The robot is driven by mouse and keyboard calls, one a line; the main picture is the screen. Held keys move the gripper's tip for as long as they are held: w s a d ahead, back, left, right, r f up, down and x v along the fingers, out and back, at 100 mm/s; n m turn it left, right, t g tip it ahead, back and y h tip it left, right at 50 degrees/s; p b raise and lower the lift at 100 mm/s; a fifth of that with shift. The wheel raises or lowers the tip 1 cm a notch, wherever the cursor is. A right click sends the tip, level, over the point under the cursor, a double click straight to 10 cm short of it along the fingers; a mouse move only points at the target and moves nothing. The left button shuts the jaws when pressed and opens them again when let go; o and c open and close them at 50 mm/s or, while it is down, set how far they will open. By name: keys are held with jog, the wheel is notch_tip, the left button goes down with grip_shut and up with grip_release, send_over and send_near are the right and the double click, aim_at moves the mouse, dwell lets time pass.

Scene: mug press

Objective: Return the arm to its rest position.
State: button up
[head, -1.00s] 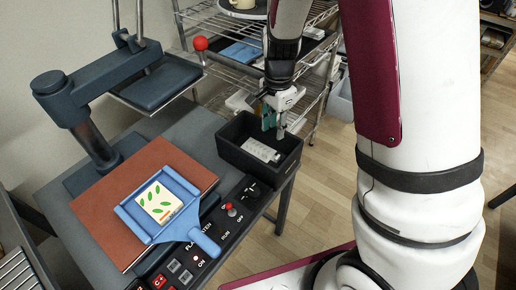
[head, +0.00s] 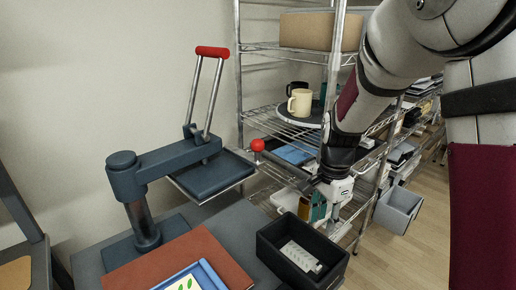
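My arm comes in from the right in the head view, and my gripper (head: 325,212) hangs fingers-down by the far edge of a black bin (head: 330,270). Its teal and grey fingers look apart, with nothing seen held between them. A pale flat item with print (head: 300,257) lies in the bin, clear of the fingers. The mug press (head: 150,172) stands at the left with its red-topped handle (head: 212,52) up. A blue frame (head: 192,275) with a leaf-print sheet lies on the brown pad (head: 228,256), cut off by the lower edge.
A wire rack (head: 238,60) stands behind my gripper, close to my arm. It holds a cream mug (head: 300,102), a dark mug (head: 298,86) and a cardboard box (head: 320,30). A grey bin (head: 398,209) is at the right. The floor (head: 425,240) beside it is open.

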jog(key=s+a+r+n+t+y+p, duration=0.1)
jog(key=s+r+n+t+p, duration=0.15)
jog(key=s+r+n, duration=0.8)
jog(key=s+r+n+t+p, duration=0.1)
jog(key=s+r, duration=0.3)
jog(key=s, duration=0.4)
jog(key=s+r+n+h+p, duration=0.1)
jog(key=s+r+n, duration=0.1)
jog(key=s+r, duration=0.3)
jog(key=s, duration=0.2)
jog(key=shift+s+d+r+n+t, duration=0.2)
jog(key=shift+s+r+n+t, duration=0.1)
jog(key=shift+s+n+t, duration=0.05)
